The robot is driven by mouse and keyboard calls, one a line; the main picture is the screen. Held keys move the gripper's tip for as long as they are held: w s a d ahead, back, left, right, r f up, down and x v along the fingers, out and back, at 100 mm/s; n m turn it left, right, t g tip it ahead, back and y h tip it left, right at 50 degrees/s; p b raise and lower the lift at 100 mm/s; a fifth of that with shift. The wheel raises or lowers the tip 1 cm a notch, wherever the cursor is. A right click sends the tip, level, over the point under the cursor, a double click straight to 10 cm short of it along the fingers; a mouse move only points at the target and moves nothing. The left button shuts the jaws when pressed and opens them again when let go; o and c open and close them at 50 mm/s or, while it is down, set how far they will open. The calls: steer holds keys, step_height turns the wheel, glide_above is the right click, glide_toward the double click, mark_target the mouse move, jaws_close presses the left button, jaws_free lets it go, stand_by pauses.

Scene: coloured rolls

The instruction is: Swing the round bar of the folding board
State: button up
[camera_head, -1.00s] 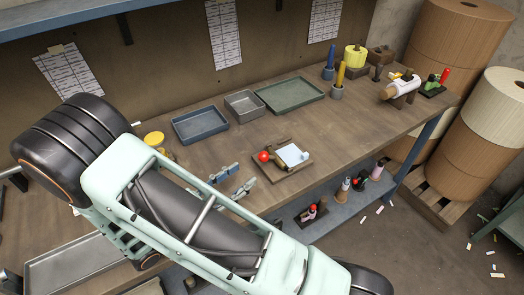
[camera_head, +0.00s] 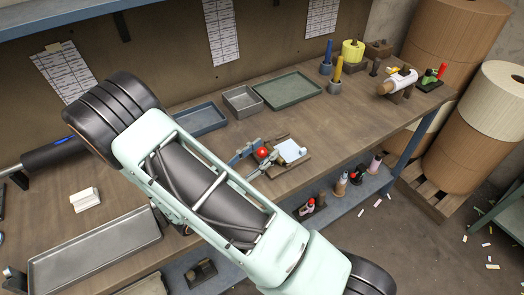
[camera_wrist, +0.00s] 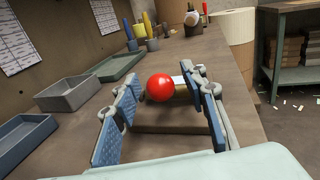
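The folding board (camera_head: 300,162) lies on the workbench, a brown base with a pale sheet (camera_head: 290,150) on it. A red ball (camera_head: 262,152) sits at its left side, and shows large in the wrist view (camera_wrist: 160,87). The round bar is mostly hidden behind the ball and fingers; a short brown piece (camera_wrist: 181,92) shows beside the ball in the wrist view. My gripper (camera_head: 265,151) is open, its blue-padded fingers on either side of the red ball. In the wrist view a gap shows between the ball and the right finger; contact at the left cannot be told.
Blue (camera_head: 203,120), grey (camera_head: 242,103) and green (camera_head: 288,92) trays stand behind the board. A white roll on a stand (camera_head: 402,80) and upright coloured rolls (camera_head: 337,76) are at the back right. Bare bench top (camera_head: 345,120) lies right of the board.

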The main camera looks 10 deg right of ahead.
jaws_close()
